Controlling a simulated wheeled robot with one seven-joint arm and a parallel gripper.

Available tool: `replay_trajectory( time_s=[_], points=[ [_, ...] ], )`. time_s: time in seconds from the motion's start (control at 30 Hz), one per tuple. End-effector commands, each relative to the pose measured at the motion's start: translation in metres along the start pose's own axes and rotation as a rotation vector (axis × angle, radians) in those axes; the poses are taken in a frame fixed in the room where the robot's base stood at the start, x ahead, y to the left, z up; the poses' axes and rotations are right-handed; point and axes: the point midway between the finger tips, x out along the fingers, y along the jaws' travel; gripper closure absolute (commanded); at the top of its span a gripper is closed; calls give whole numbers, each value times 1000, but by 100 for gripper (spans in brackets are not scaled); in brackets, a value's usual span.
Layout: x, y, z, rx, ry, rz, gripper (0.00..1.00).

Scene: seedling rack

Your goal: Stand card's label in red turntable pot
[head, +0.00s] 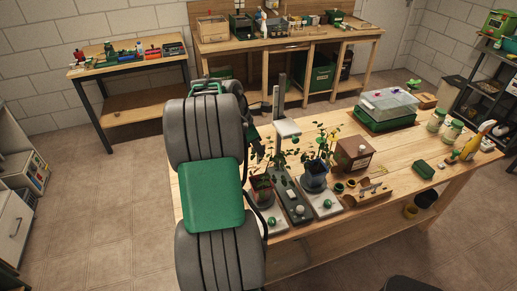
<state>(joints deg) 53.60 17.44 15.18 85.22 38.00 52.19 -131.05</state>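A reddish pot (262,192) with a leafy plant stands on the left pale base at the near edge of the workbench, partly hidden by my arm. A blue-grey pot (314,180) with a taller plant stands on the right pale base (324,208). A wooden holder (368,194) with small upright pieces lies to their right; I cannot tell whether these are labels. I cannot make out a card for certain. My arm fills the left middle. Its far end (251,132) shows as dark parts behind the links, left of the plants; its fingers cannot be made out.
A dark panel (297,207) lies between the pots, with a grey post (277,125) behind. The bench's front right is mostly clear.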

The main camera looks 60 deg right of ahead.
Motion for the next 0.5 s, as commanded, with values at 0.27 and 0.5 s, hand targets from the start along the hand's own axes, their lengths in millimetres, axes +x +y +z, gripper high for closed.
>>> replay_trajectory(
  time_s=[0.27,0.5],
  points=[
    [17,0,-7,1,0,0,100],
    [28,0,-12,0,0,0,100]
  ],
)
